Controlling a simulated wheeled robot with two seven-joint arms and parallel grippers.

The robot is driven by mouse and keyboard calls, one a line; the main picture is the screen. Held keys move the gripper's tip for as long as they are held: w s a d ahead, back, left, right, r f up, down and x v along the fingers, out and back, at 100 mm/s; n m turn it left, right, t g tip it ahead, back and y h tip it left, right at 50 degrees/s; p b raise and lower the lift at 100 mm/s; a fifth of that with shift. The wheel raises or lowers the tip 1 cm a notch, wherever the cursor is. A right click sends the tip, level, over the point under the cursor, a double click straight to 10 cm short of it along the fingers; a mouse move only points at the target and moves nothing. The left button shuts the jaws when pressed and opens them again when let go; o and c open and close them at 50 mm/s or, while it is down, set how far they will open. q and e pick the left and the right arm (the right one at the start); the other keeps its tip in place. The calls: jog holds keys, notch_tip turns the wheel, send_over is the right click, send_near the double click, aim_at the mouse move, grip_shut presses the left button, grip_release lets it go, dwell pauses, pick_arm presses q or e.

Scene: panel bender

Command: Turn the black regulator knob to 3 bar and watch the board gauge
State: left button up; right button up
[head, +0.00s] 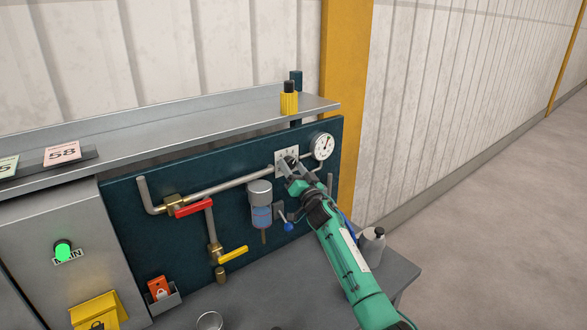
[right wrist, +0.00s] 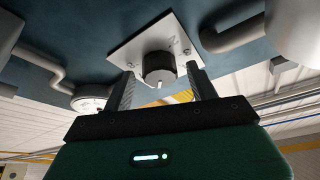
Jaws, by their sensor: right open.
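The black regulator knob (right wrist: 159,68) sits on a pale square plate (right wrist: 150,42) in the right wrist view. In the head view my gripper hides the knob, and only part of the plate (head: 284,155) shows. My right gripper (right wrist: 160,84) is open, with one finger on each side of the knob. A gap shows between the knob and the fingers. The round white board gauge (head: 322,146) is just right of the plate; its reading is too small to tell. It shows partly in the right wrist view (right wrist: 88,103). My left gripper is not in view.
Left of the plate are a filter bowl (head: 261,205), a red-handled valve (head: 194,209) and a yellow-handled valve (head: 233,255). A small blue-knobbed lever (head: 288,226) hangs below. A grey bottle (head: 372,246) stands beside my right arm. A metal shelf (head: 200,120) runs above the board.

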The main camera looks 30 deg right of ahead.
jog(key=c, duration=1)
